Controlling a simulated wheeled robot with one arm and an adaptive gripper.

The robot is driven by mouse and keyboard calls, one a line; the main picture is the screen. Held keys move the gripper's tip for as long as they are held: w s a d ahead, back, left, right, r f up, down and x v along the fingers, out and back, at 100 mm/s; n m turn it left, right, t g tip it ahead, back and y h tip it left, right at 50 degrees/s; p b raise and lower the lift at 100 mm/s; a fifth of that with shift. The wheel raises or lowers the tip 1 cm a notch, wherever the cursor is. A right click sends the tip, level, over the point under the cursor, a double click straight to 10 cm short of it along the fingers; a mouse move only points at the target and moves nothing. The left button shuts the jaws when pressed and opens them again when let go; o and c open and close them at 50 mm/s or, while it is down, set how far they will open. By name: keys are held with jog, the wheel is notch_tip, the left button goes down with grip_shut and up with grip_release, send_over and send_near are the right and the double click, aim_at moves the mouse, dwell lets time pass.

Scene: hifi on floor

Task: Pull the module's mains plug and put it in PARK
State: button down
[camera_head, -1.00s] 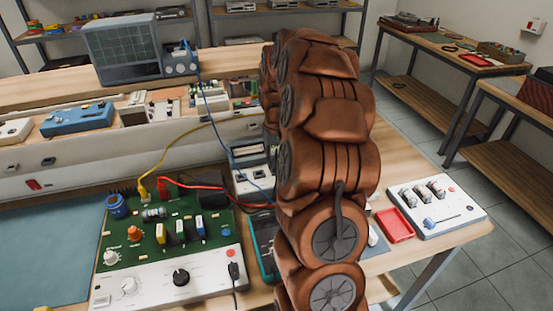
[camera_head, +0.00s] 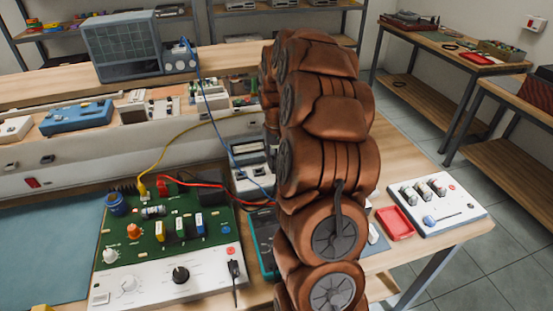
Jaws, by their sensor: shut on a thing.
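The module (camera_head: 200,287) is a green circuit board with a white front panel and stands on the bench at the lower left. A black plug-like piece with a dark cord (camera_head: 234,270) sits at the panel's right end; I cannot tell if it is the mains plug. Yellow and red leads run from the board's back edge. My brown arm fills the middle of the view and hides the bench behind it. My gripper is not visible, and neither is anything it holds. I cannot make out a PARK label.
A red tray (camera_head: 395,223) and a white panel with several cylindrical parts (camera_head: 436,204) sit at the bench's right end. A blue-grey mat (camera_head: 50,250) lies left of the module. An oscilloscope (camera_head: 122,45) stands on the back shelf. Floor shows beyond the right edge.

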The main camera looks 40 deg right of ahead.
jog(key=shift+f, duration=0.25)
dwell(0.3)
dwell(0.4)
jog(key=c, duration=0.8)
grip_release()
jog(key=shift+r+p, duration=0.65)
jog(key=shift+r, duration=7.9)
